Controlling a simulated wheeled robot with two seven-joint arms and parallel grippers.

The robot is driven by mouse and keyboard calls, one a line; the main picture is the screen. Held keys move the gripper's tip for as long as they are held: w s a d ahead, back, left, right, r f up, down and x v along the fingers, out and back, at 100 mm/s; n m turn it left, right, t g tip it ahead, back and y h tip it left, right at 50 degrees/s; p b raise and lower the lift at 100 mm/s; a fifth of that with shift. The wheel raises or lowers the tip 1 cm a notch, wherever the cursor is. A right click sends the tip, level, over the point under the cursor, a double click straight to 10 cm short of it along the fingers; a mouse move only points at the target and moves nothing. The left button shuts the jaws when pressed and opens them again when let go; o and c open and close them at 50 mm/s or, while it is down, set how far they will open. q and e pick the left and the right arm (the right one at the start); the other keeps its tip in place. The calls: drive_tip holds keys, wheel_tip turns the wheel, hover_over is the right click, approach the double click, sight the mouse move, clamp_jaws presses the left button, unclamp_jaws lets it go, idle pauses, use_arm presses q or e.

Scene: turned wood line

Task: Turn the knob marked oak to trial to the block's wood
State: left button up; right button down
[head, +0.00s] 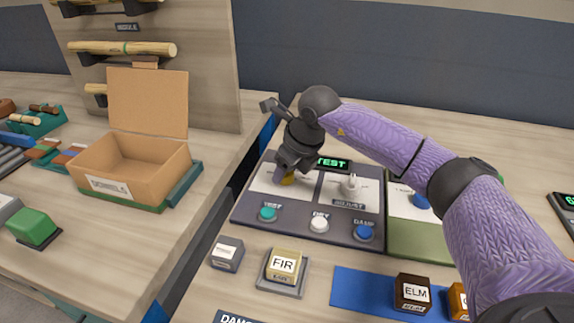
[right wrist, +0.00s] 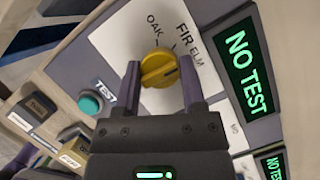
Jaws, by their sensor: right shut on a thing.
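The yellow knob (right wrist: 158,68) sits on a white plate lettered OAK, FIR and ELM in the right wrist view. My right gripper (right wrist: 160,75) is shut on the knob, one finger on each side. I cannot tell which word the knob points to. In the head view the gripper (head: 285,176) mostly hides the knob. A pale block lettered FIR (head: 284,265) sits on a grey stand in front of the panel. The green display (right wrist: 249,66) beside the knob reads NO TEST. My left gripper is not in view.
A white knob marked ADJUST (head: 350,185) stands right of the yellow one. Teal (head: 267,214), white (head: 319,223) and blue (head: 363,232) buttons line the panel's front. A dark ELM block (head: 412,291) is at front right. An open cardboard box (head: 152,171) stands left, across a gap.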

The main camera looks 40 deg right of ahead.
drive_tip(key=shift+r+n+y, duration=0.1)
drive_tip(key=shift+n+y, duration=0.3)
drive_tip(key=shift+n, duration=0.8)
drive_tip(key=shift+n+g+y+p, duration=0.3)
drive_tip(key=shift+n+p, duration=0.05)
drive_tip(key=shift+n, duration=0.65)
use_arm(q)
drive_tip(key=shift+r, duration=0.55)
use_arm(e)
drive_tip(key=shift+n, duration=0.4)
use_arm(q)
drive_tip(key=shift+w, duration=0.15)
use_arm(e)
drive_tip(key=shift+c, duration=2.4)
unclamp_jaws()
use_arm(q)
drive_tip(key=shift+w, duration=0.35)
use_arm(e)
drive_tip(key=o, duration=0.3)
use_arm(q)
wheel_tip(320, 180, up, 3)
drive_tip(key=p, duration=0.3)
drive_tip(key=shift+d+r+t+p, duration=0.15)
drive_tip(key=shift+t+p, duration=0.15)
use_arm(e)
drive_tip(key=v, duration=1)
drive_tip(key=shift+w+d, duration=0.2)
